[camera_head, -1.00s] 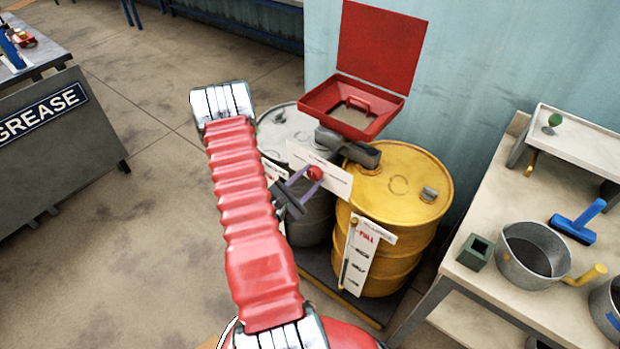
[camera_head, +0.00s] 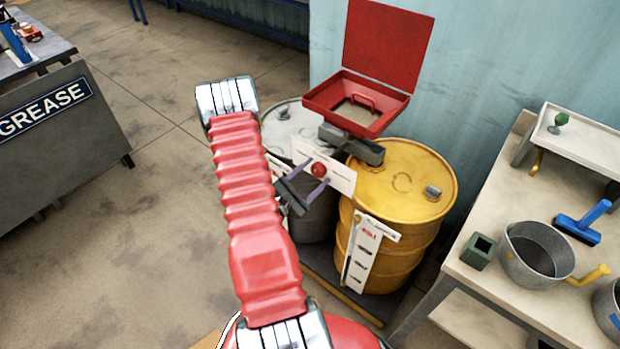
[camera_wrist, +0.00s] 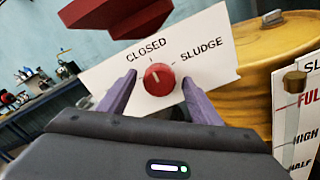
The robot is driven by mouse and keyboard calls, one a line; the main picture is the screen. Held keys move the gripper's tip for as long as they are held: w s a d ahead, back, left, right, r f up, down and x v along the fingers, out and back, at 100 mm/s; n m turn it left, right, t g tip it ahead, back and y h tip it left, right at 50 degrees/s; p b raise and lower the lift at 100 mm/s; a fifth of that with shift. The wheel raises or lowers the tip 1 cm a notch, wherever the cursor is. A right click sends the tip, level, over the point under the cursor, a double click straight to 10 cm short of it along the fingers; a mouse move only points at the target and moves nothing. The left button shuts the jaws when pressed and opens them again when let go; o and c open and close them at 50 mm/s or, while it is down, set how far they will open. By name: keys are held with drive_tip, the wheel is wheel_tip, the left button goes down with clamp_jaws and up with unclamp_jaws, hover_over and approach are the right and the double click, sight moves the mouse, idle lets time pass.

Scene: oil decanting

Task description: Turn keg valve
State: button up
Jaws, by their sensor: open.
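The keg valve is a round red knob (camera_wrist: 160,79) on a white plate (camera_wrist: 215,50) marked CLOSED and SLUDGE in the wrist view. The knob's white pointer mark is toward its upper left, on the CLOSED side. In the head view the knob (camera_head: 319,170) shows between the fingers. My gripper (camera_wrist: 160,90) is open, with one purple finger on each side of the knob. I cannot tell whether they touch it. A yellow drum (camera_head: 400,195) stands right of a grey drum (camera_head: 287,128).
A red funnel box with a raised lid (camera_head: 385,45) stands above the drums. A gauge board (camera_head: 362,250) hangs on the yellow drum. At right, a bench holds a metal pot (camera_head: 535,255), a green block (camera_head: 478,250) and a blue tool (camera_head: 582,222). Open floor lies left.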

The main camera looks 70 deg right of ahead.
drive_tip(key=shift+a, duration=0.15)
drive_tip(key=v, duration=1.3)
drive_tip(key=shift+w+a, duration=0.15)
drive_tip(key=shift+a, duration=0.05)
drive_tip(key=shift+f, duration=0.1)
idle(0.3)
